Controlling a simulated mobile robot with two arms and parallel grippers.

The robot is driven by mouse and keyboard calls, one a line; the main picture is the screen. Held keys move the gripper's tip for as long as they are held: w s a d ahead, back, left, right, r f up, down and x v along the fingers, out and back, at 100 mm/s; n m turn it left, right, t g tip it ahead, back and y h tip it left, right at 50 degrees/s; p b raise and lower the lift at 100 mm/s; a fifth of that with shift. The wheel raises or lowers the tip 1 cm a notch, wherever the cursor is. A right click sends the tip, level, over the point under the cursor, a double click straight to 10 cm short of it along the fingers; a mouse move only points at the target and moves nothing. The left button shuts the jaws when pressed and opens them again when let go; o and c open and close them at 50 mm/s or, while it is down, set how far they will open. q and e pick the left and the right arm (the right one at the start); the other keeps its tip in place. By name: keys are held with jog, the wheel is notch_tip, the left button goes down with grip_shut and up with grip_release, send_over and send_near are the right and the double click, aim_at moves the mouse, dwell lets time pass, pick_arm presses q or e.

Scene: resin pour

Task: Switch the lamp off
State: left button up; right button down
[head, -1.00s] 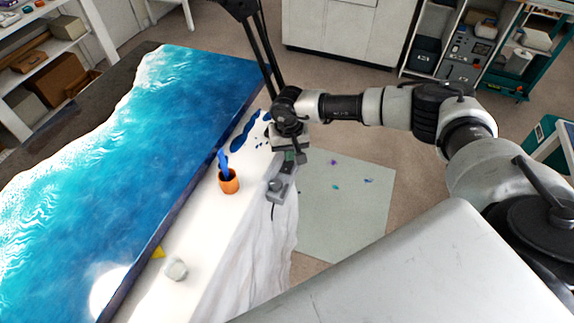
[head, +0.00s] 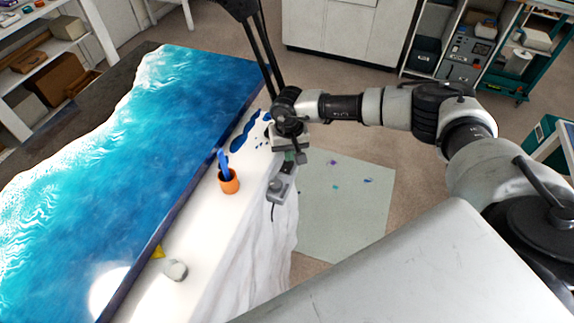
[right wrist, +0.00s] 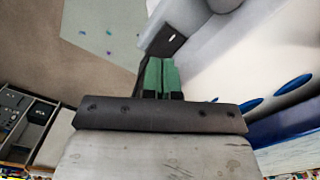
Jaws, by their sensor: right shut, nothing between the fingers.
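A grey box with a cord (head: 280,188), which looks like the lamp's switch, sits at the right edge of the white-covered table. My right gripper (head: 294,158) is just beyond it, its green fingertips close to the box; I cannot tell whether they touch. In the right wrist view the green fingers (right wrist: 160,77) are shut together and empty, with a grey body and dark plate (right wrist: 166,40) just past them. The lamp itself is not clearly visible; a bright glare spot (head: 108,290) shows on the blue resin surface. My left gripper is not in view.
An orange cup (head: 229,183) holding a blue stick stands near the box. Blue spills (head: 245,135) lie behind it. A yellow piece (head: 158,252) and a pale cup (head: 175,270) lie nearer. The blue resin panel (head: 150,150) fills the left. The floor to the right has open room.

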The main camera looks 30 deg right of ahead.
jog(key=shift+f+b, duration=1.35)
jog(key=shift+f, duration=0.05)
dwell(0.8)
jog(key=shift+r, duration=0.1)
jog(key=shift+r+p, duration=0.65)
jog(key=shift+r, duration=0.25)
jog(key=shift+r+p, duration=1.35)
jog(key=shift+r, duration=1.25)
